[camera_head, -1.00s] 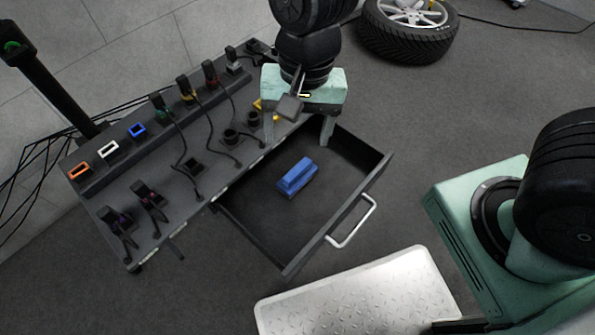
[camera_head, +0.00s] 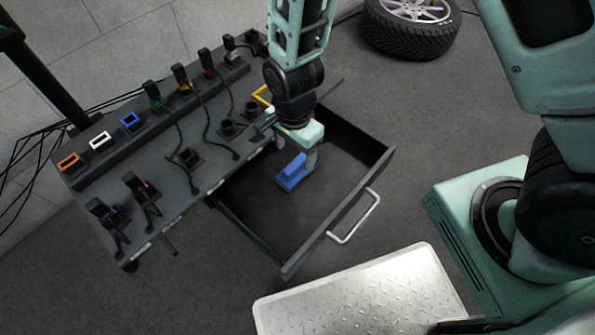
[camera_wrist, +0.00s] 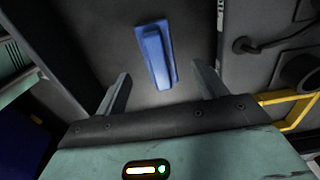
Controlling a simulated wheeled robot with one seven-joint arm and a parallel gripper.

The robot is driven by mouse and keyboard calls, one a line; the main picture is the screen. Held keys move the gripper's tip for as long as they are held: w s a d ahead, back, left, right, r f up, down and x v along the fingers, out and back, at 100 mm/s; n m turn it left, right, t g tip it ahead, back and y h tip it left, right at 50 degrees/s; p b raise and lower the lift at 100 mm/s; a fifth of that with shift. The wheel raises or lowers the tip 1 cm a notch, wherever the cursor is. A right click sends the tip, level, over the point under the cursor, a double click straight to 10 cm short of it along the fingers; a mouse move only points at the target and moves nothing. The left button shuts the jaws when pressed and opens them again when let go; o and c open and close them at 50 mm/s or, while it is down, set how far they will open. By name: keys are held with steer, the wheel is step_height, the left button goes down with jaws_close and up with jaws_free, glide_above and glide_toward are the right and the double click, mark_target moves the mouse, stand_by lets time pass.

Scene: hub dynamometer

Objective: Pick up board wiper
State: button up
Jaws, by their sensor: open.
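The board wiper (camera_head: 292,173) is a blue block lying in the open drawer (camera_head: 262,232). In the wrist view the wiper (camera_wrist: 157,55) lies on the drawer floor, beyond my fingertips and roughly centred between them. My gripper (camera_wrist: 162,88) is open and empty, with one finger to each side of the wiper's line. In the head view my gripper (camera_head: 296,153) is over the drawer, above the far end of the wiper, and hides part of it. The wiper appears apart from both fingers.
The bench (camera_head: 170,204) beside the drawer carries several plugs, cables and coloured sockets. The drawer's front wall with its handle (camera_head: 354,217) stands on the other side. A yellow frame (camera_wrist: 296,108) is close to my gripper's right side in the wrist view. A metal plate (camera_head: 365,295) lies nearby.

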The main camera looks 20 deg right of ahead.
mark_target(297, 162)
steer(key=f+b, duration=0.1)
steer(key=f, duration=0.1)
steer(key=f+b, duration=0.1)
steer(key=f, duration=0.1)
steer(key=f+b, duration=0.1)
steer(key=f, duration=0.2)
steer(key=shift+d, duration=0.3)
steer(key=shift+r, duration=0.15)
steer(key=c, duration=1.1)
